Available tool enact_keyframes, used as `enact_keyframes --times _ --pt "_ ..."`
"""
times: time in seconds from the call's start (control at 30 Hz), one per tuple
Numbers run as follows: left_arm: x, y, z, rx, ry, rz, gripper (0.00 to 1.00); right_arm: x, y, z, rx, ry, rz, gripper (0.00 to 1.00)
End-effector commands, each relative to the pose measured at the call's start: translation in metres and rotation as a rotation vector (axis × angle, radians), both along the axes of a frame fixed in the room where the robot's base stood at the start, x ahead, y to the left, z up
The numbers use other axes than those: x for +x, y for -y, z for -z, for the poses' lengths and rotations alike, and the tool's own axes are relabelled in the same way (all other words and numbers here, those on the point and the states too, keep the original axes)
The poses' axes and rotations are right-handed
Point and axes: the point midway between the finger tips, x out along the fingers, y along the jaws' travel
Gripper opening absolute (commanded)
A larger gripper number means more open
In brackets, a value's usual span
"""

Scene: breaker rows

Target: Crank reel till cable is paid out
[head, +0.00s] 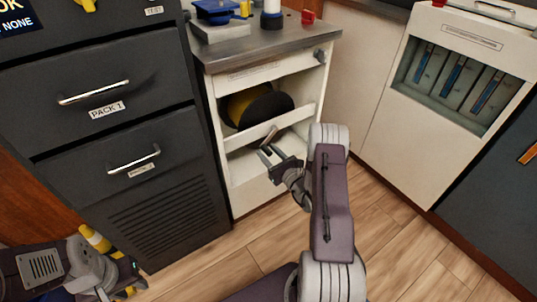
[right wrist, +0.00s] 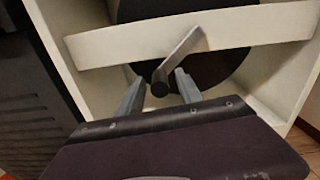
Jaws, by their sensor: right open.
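The cable reel, a black disc with a yellow drum (head: 239,104), sits in the open bay of a white cabinet. A white bar crosses in front of it. The metal crank (head: 270,134) is on this bar; in the right wrist view the crank arm (right wrist: 180,53) slants down-left to a dark round knob (right wrist: 160,88). My right gripper (head: 268,155) is open at the crank; in the right wrist view its fingers stand on either side of the knob, with gaps showing. My left gripper (head: 122,280) is low at the left, away from the reel; its jaws are unclear.
A dark drawer cabinet (head: 110,120) with handles stands left of the reel cabinet. Blue, white and red items lie on the metal top (head: 265,50). A white unit with blue-striped slots (head: 455,75) stands at the right. Wooden floor (head: 385,220) is clear in front.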

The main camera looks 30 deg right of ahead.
Motion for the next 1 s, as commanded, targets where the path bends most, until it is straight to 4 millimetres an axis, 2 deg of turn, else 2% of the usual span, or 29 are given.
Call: enact_keyframes --times 0.07,0.2,1.0 --pt "0.0 0.0 -0.0003 0.0 0.0 0.0 0.36 -0.0002 0.0001 -0.0003 0.0 0.0 0.0 0.4" --pt "0.0 0.0 -0.0003 0.0 0.0 0.0 0.36 -0.0003 0.0001 -0.0002 0.0 0.0 0.0 0.01" --pt "0.0 0.0 -0.0002 0.0 0.0 0.0 0.36 -0.0006 -0.0002 0.0002 0.0 0.0 -0.001 0.0"
